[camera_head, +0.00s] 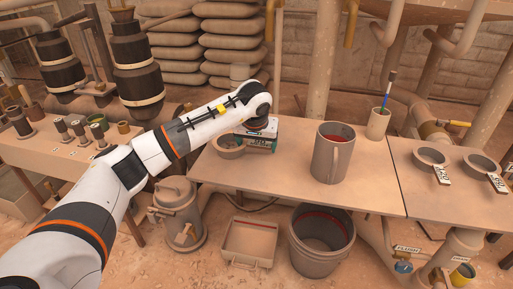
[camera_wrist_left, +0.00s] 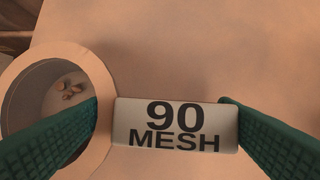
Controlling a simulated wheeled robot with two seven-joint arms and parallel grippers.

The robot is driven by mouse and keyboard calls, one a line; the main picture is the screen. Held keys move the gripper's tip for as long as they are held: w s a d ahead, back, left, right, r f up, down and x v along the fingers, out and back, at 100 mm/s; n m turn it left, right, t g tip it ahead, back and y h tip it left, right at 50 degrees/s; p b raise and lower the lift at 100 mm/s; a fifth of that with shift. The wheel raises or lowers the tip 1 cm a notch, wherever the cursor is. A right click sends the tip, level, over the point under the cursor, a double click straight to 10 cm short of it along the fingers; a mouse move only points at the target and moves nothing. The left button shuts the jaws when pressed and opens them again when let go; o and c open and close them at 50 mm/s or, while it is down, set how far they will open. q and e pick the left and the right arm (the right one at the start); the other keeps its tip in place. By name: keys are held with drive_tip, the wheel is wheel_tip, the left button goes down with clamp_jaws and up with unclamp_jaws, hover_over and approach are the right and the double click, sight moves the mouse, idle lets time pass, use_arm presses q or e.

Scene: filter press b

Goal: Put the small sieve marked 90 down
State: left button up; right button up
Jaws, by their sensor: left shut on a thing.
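The small sieve marked 90 (camera_head: 229,148) is a round, sand-coloured ring with a flat tag handle, near the left part of the long table (camera_head: 285,182). My left gripper (camera_head: 261,147) points down over the tag and is shut on it. In the left wrist view the tag reading "90 MESH" (camera_wrist_left: 176,126) lies between my green ridged fingers (camera_wrist_left: 160,101). The ring (camera_wrist_left: 106,82) is at the left, with several small crumbs inside, partly hidden by one finger. I cannot tell whether the sieve touches the tabletop or hangs just above it. My right gripper is not in view.
Two more tagged sieves (camera_head: 432,156) (camera_head: 480,164) lie on the right table section. Bare tabletop lies in front of the sieve.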

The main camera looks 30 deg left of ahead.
use_arm(q)
drive_tip(key=shift+f, duration=0.1)
drive_tip(key=shift+f, duration=0.1)
drive_tip(key=o, duration=1.3)
